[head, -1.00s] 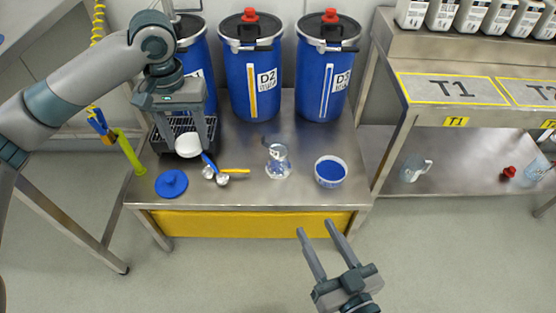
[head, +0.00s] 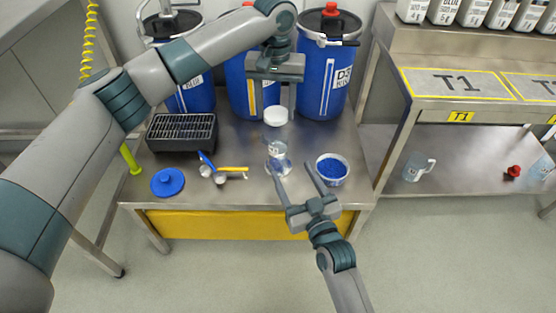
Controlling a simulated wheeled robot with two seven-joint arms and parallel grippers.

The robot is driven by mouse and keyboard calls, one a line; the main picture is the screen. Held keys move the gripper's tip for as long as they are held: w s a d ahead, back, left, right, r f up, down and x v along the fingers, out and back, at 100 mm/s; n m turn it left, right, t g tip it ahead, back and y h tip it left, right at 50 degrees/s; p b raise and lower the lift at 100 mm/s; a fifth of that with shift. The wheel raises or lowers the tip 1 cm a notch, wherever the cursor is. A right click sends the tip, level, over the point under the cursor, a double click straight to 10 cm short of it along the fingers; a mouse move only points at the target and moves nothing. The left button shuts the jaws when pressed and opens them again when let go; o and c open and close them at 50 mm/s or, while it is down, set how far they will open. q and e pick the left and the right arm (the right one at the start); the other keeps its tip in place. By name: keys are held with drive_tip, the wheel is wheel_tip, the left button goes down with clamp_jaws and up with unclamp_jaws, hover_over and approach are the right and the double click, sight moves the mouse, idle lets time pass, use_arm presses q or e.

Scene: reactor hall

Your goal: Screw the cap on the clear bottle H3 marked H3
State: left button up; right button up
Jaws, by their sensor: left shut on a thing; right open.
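The clear bottle H3 (head: 277,157) stands upright on the steel table, with a small label on its side. Its mouth shows no cap on it. A white cap (head: 275,116) is held by my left gripper (head: 278,108), which is shut on it above and slightly behind the bottle, apart from it. My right gripper (head: 293,181) is open and empty at the table's front, its fingers reaching toward the bottle's lower front. I cannot tell whether a finger touches the bottle.
A bowl of blue granules (head: 332,169) stands close right of the bottle. A blue lid (head: 167,182), measuring scoops (head: 220,175) and a black rack (head: 182,133) are to the left. Blue drums (head: 324,77) line the back. The steel table (head: 240,135) is clear behind the scoops.

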sight(281, 151)
use_arm(q)
drive_tip(key=shift+w+d, duration=0.15)
drive_tip(key=shift+d, duration=0.15)
use_arm(e)
drive_tip(key=shift+w+a, duration=0.1)
drive_tip(key=shift+w, duration=0.25)
drive_tip(key=shift+x, duration=5.95)
drive_tip(key=c, duration=1.6)
use_arm(q)
drive_tip(key=shift+f, duration=2.55)
use_arm(e)
drive_tip(key=shift+f, duration=0.1)
use_arm(q)
drive_tip(key=shift+f, duration=0.85)
